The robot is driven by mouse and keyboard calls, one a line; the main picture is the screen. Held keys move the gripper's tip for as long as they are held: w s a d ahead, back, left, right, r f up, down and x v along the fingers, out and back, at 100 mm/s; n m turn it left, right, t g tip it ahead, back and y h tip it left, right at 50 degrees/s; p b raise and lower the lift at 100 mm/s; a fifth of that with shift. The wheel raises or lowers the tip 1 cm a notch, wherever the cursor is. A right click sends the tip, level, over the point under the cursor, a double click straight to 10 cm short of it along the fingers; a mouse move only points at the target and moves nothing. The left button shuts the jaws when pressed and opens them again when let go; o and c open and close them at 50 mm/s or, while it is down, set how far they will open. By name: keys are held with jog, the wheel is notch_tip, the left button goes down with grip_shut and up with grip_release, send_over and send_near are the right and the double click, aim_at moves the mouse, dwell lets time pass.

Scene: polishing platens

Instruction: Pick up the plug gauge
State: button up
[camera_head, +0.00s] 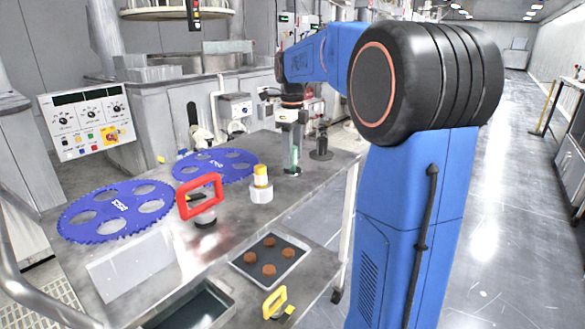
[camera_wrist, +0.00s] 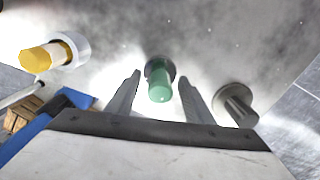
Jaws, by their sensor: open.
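A green cylinder on a dark round base, which looks like the plug gauge (camera_head: 295,157), stands upright near the far right of the grey table. In the wrist view the green piece (camera_wrist: 159,88) shows end-on between my fingers, near their tips. My gripper (camera_head: 292,128) points down over it; in the wrist view my gripper (camera_wrist: 160,80) is open, with a finger on either side and visible gaps. I see no hold on it. Its lower part is partly hidden in the wrist view.
A dark grey post on a round base (camera_head: 321,142) stands close right of it, also in the wrist view (camera_wrist: 237,103). A yellow-topped white pot (camera_head: 261,185) stands left. Blue toothed discs (camera_head: 115,211), a red-handled tool (camera_head: 200,196) and a tray (camera_head: 270,258) of brown discs lie nearer.

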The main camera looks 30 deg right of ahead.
grip_shut()
jog(key=shift+r, duration=0.15)
notch_tip(320, 180, up, 10)
jog(key=shift+f, duration=0.1)
dwell(0.4)
